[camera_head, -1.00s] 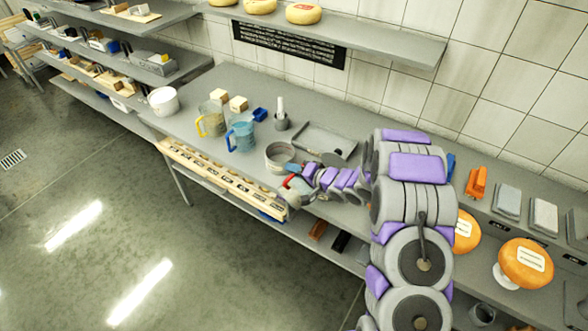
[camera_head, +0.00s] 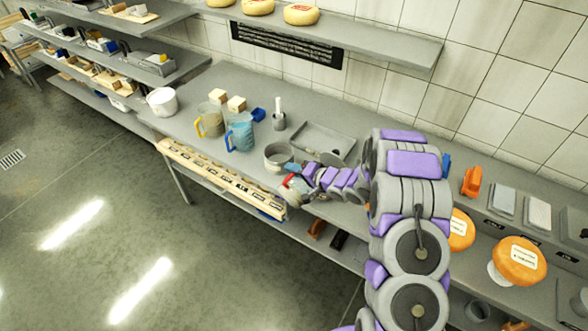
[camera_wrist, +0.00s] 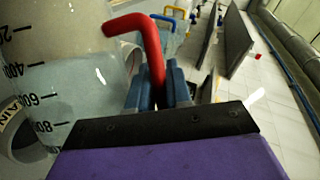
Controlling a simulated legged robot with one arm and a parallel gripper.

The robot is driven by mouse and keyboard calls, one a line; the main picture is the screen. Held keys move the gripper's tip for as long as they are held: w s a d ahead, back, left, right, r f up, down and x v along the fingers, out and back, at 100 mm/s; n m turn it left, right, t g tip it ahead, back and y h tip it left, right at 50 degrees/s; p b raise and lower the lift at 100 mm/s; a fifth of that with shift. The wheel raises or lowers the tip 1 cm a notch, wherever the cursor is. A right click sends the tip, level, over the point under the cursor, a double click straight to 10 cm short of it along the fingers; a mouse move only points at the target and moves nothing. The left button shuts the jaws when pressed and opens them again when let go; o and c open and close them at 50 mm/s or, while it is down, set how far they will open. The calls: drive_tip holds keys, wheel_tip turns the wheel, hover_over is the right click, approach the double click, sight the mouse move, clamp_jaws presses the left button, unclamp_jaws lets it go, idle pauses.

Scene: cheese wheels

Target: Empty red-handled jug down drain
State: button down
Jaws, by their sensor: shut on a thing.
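My gripper (camera_wrist: 162,85) is shut on the red handle (camera_wrist: 152,45) of the clear measuring jug (camera_wrist: 60,75). The jug has black volume marks and fills the left of the wrist view. A pale bluish tint shows inside it, but I cannot tell the liquid level. In the head view the jug (camera_head: 291,196) is at the counter's front edge, partly hidden by my gripper (camera_head: 297,182).
A round grey pan (camera_head: 278,156) stands just behind the jug. A blue-handled jug (camera_head: 240,133), a yellow-handled jug (camera_head: 210,120) and a white bucket (camera_head: 162,101) stand further left. A grey tray (camera_head: 322,143) lies behind my arm.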

drive_tip(key=shift+w+d+r+m+p, duration=0.25)
drive_tip(key=shift+d+r+p, duration=0.25)
drive_tip(key=shift+p, duration=1.5)
drive_tip(key=shift+d+y+p, duration=0.1)
drive_tip(key=shift+y+p, duration=0.2)
drive_tip(key=shift+p, duration=0.4)
drive_tip(key=shift+w+d+r+m+p, duration=0.25)
drive_tip(key=shift+d+r+m+p, duration=0.1)
drive_tip(key=shift+p, duration=0.65)
drive_tip(key=shift+f, duration=0.1)
idle(1.3)
drive_tip(key=shift+d+p, duration=0.15)
drive_tip(key=shift+p, duration=0.4)
drive_tip(key=shift+w+d+r+m+y+p, duration=0.25)
drive_tip(key=shift+m+y+p, duration=0.05)
drive_tip(key=shift+p, duration=0.1)
idle(0.7)
drive_tip(key=shift+w+d+r+m+p, duration=0.1)
drive_tip(key=shift+w+d+m+p, duration=0.05)
drive_tip(key=shift+d+m+p, duration=0.3)
drive_tip(key=shift+a, duration=0.1)
idle(0.7)
